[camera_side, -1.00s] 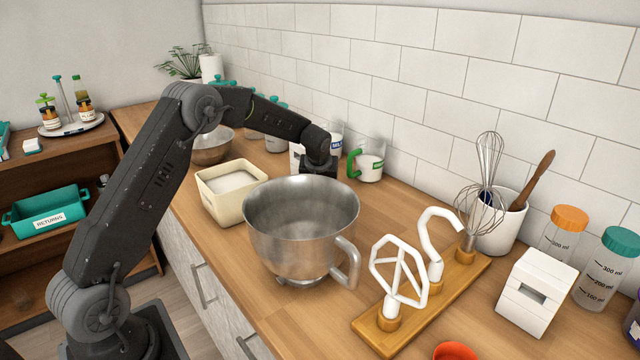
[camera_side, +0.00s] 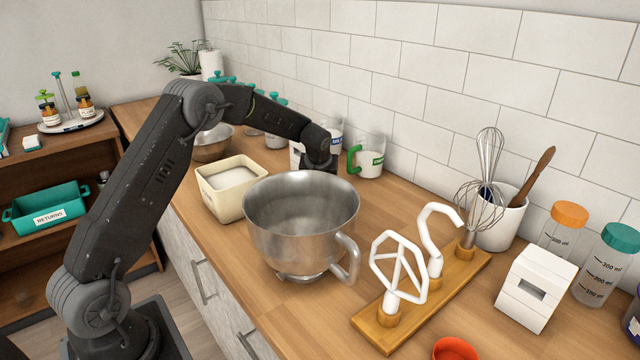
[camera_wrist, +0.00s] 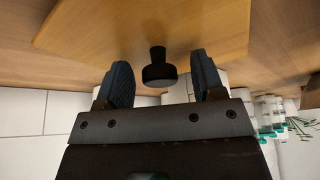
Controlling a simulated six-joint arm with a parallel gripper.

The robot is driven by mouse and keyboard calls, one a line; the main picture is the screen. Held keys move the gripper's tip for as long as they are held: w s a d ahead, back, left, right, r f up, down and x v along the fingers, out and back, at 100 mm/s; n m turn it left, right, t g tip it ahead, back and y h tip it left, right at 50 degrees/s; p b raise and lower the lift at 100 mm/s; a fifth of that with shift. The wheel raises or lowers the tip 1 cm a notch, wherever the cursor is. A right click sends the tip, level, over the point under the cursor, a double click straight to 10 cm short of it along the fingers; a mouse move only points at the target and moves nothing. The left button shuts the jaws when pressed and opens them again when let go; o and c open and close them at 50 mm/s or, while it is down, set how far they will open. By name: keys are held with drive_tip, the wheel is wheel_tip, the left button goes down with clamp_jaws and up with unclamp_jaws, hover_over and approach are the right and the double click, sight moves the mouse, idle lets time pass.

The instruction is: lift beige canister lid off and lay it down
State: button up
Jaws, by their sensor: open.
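The beige canister (camera_side: 227,196) stands on the counter left of the steel bowl. Its top is open, with white powder inside. A flat wooden slab with a black knob (camera_wrist: 158,70) shows in the wrist view and looks like its lid (camera_wrist: 150,22). In that view the knob stands between the fingers of my open gripper (camera_wrist: 161,78), with gaps on both sides. In the side view my gripper (camera_side: 321,158) is low behind the steel bowl, which hides the fingertips and the slab. I cannot tell exactly what lies under the slab.
The steel mixing bowl (camera_side: 300,220) stands in front of my gripper. A green-handled measuring jug (camera_side: 368,158) is close on its right, against the wall side. A wooden stand (camera_side: 440,295) with white mixer attachments is at front right. Another bowl (camera_side: 212,146) stands behind the canister.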

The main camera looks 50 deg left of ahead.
drive_tip(key=shift+s+d+r, duration=0.1)
drive_tip(key=shift+d+r, duration=0.05)
drive_tip(key=shift+r, duration=0.2)
drive_tip(key=r, duration=0.8)
drive_tip(key=shift+s+d+r, duration=0.3)
drive_tip(key=shift+r, duration=0.1)
drive_tip(key=s+d+r+m+t+h, duration=0.1)
drive_tip(key=s+d+r+m, duration=0.3)
drive_tip(key=s+d+r, duration=0.9)
drive_tip(key=s+d+f+m, duration=0.1)
drive_tip(key=s+d, duration=0.1)
drive_tip(key=s, duration=0.5)
drive_tip(key=s+d+f+m+t+h, duration=0.1)
drive_tip(key=s+d+f+m, duration=0.1)
drive_tip(key=s, duration=0.5)
drive_tip(key=s+d+f+m+h, duration=0.1)
drive_tip(key=s+d, duration=0.3)
drive_tip(key=s, duration=0.4)
drive_tip(key=shift+f+m, duration=0.5)
drive_tip(key=shift+f, duration=0.15)
